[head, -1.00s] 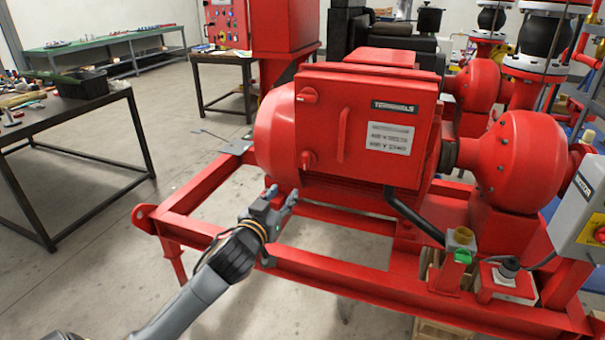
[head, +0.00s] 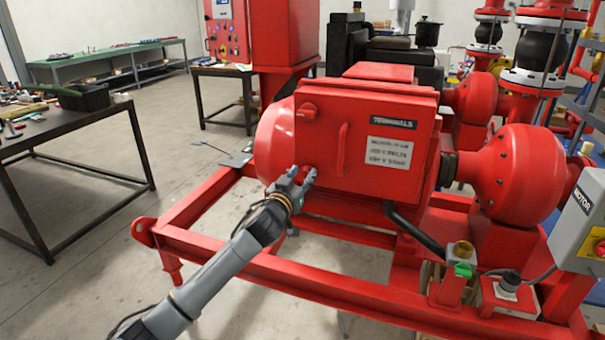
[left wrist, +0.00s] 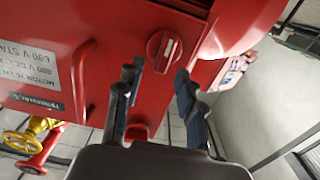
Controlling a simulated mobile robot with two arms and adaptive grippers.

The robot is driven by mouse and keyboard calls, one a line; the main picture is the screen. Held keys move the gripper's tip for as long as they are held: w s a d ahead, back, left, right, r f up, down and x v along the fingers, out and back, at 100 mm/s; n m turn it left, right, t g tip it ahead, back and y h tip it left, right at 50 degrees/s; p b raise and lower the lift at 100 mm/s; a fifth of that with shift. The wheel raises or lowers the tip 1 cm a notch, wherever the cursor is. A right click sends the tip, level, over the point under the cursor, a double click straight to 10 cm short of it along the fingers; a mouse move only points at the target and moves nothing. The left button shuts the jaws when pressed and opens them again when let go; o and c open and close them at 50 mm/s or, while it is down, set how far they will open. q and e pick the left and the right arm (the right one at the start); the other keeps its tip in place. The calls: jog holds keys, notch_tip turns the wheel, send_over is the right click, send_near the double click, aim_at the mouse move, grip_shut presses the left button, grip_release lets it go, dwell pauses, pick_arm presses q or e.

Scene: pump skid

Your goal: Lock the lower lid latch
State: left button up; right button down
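The red terminal box (head: 358,115) on the motor has its lid shut, with a bar handle (head: 343,148) on it. The upper lid latch (head: 307,110) is near the lid's upper left corner. The lower lid latch (head: 305,169) is partly hidden by my fingers in the head view. In the left wrist view the lower lid latch (left wrist: 163,48) is a round red knob with a raised grip and a pale mark. My left gripper (head: 302,175) is open in front of it. In the wrist view its fingertips (left wrist: 158,76) are spread near the knob, holding nothing. My right gripper is out of view.
The red skid frame (head: 200,207) runs below and in front of the motor. A grey motor switch box (head: 583,220) stands at the right. A dark workbench (head: 70,128) is at the left, with open floor between it and the skid.

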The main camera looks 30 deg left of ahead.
pick_arm(q)
jog(key=shift+w+a, duration=0.1)
jog(key=shift+w, duration=0.3)
grip_shut()
